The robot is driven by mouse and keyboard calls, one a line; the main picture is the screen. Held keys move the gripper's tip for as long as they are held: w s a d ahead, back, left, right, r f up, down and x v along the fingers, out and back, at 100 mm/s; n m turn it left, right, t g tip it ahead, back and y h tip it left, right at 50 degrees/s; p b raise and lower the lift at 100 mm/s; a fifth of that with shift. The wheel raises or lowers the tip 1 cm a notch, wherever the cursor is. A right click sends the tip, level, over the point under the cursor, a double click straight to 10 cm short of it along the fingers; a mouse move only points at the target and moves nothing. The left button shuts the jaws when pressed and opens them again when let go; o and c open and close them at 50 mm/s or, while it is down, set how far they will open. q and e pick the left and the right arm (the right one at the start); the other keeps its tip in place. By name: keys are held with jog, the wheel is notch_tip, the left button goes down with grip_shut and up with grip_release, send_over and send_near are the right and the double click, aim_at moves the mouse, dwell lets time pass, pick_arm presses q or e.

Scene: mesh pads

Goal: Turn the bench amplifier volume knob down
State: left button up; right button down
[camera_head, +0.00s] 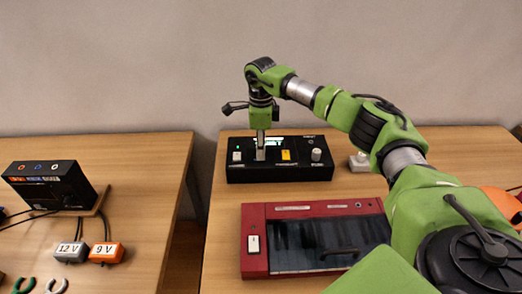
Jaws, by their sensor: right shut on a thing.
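A black bench unit (300,172), which looks like the amplifier, stands at the back of the right table. Its front carries a light knob (316,155) at the right, a yellow part (286,155) and a white part (237,156) at the left. A green light shows on it. My right gripper (260,153) points straight down over the unit, left of the yellow part. It is shut on a control there, apparently a knob, mostly hidden by the fingers. The labels are too small to read. My left gripper is out of view.
A red case (256,263) with a dark window and white switch lies in front of the unit. A small white item (359,162) sits to its right. The left table holds a black box (50,186) and 12 V and 9 V blocks (106,252). A gap separates the tables.

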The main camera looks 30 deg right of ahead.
jog(key=n, duration=0.5)
jog(key=shift+n+b, duration=0.3)
jog(key=shift+b, duration=0.05)
jog(key=n, duration=0.4)
jog(key=shift+w+n, duration=0.1)
jog(key=shift+n, duration=0.3)
jog(key=shift+r+n, duration=0.1)
jog(key=shift+n, duration=0.2)
jog(key=c, duration=1.8)
grip_release()
jog(key=shift+c, duration=0.2)
notch_tip(320, 180, up, 12)
